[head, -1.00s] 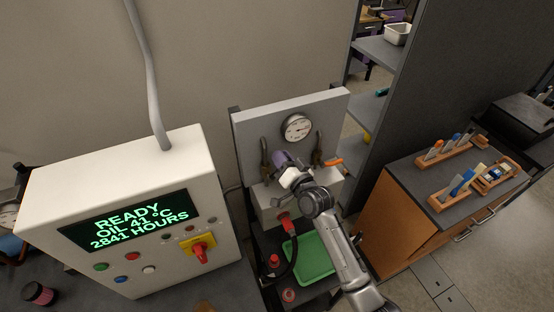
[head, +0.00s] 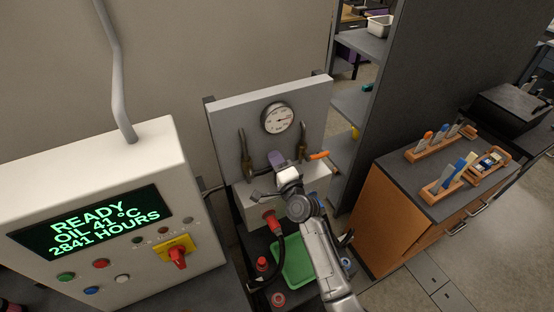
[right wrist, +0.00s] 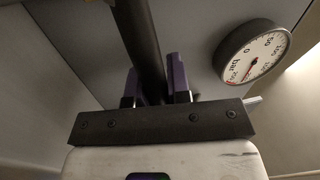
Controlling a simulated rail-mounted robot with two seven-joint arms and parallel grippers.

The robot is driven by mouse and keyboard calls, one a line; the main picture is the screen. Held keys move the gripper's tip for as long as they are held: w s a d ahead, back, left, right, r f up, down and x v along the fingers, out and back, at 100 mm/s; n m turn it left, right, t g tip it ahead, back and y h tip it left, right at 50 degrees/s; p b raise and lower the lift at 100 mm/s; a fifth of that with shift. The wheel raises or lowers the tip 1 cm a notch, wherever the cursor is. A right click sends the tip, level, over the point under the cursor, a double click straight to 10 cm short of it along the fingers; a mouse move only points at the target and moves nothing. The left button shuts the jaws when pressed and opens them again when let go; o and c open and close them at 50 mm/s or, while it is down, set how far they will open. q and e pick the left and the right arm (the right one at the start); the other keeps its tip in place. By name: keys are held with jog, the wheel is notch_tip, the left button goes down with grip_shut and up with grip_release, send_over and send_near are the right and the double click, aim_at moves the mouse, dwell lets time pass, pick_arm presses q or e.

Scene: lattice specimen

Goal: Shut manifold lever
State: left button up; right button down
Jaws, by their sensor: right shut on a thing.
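A grey upright panel (head: 305,100) carries a round gauge (head: 277,118) and dark upright handles at the left (head: 244,150) and right (head: 301,138). An orange grip (head: 318,155) sticks out near the right handle. My right gripper (head: 276,159), with purple fingers, is below the gauge, between these handles. In the right wrist view the gripper (right wrist: 155,85) has its fingers on either side of a dark bar (right wrist: 138,40) and is shut on it. The bar looks like a lever handle; its far end is out of view. The gauge (right wrist: 254,55) is close by at the right. My left gripper is not in view.
A white control box (head: 130,155) with a lit display stands left of the panel. A cabinet (head: 385,215) with tool racks stands at the right.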

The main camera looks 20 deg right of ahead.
jog(key=shift+f+m+h, duration=0.3)
jog(key=shift+f+m, duration=0.2)
jog(key=shift+m, duration=0.3)
jog(key=c, duration=1.1)
grip_release()
jog(key=b+v, duration=0.1)
jog(key=v, duration=1.2)
jog(key=shift+s+d+f, duration=0.1)
jog(key=shift+s+f, duration=0.1)
jog(key=shift+s, duration=0.2)
